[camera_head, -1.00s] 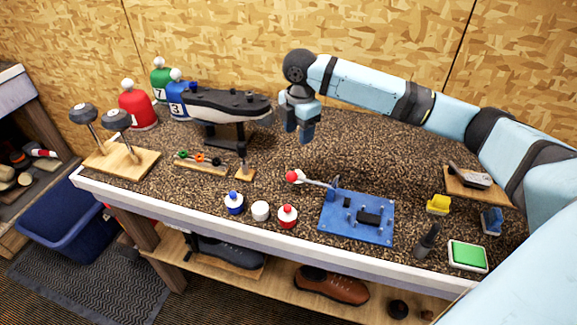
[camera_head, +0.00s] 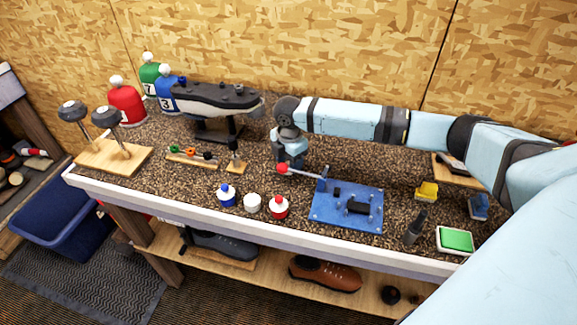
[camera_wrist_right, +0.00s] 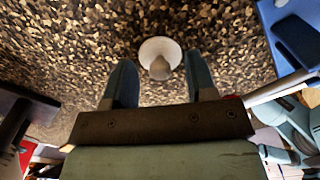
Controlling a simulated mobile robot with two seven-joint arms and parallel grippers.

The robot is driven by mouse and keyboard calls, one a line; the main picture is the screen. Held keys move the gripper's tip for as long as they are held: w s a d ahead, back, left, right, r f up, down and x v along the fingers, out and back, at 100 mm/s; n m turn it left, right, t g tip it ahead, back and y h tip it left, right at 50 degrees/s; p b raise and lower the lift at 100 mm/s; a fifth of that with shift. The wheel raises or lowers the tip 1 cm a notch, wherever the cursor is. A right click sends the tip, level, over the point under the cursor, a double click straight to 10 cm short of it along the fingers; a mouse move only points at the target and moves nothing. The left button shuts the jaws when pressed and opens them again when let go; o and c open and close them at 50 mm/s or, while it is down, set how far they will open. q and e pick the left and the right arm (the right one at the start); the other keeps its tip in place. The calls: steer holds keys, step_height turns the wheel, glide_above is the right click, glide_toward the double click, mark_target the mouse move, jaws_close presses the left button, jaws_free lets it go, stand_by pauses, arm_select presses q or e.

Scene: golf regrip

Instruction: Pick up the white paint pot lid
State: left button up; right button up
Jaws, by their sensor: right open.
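My right gripper (camera_wrist_right: 160,58) is open, with one finger to each side of the knob and no visible contact. In the head view my right gripper (camera_head: 290,160) is low over the bench, just behind a red ball on a lever. A small white pot (camera_head: 252,204) stands at the front. My left gripper is not in view.
A blue pot (camera_head: 227,195) and a red pot (camera_head: 279,207) flank the white one. The red-ball lever (camera_head: 283,168) and blue board (camera_head: 346,208) are close to my right gripper. Bench behind the board is clear.

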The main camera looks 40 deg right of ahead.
jaws_close()
stand_by(0.4)
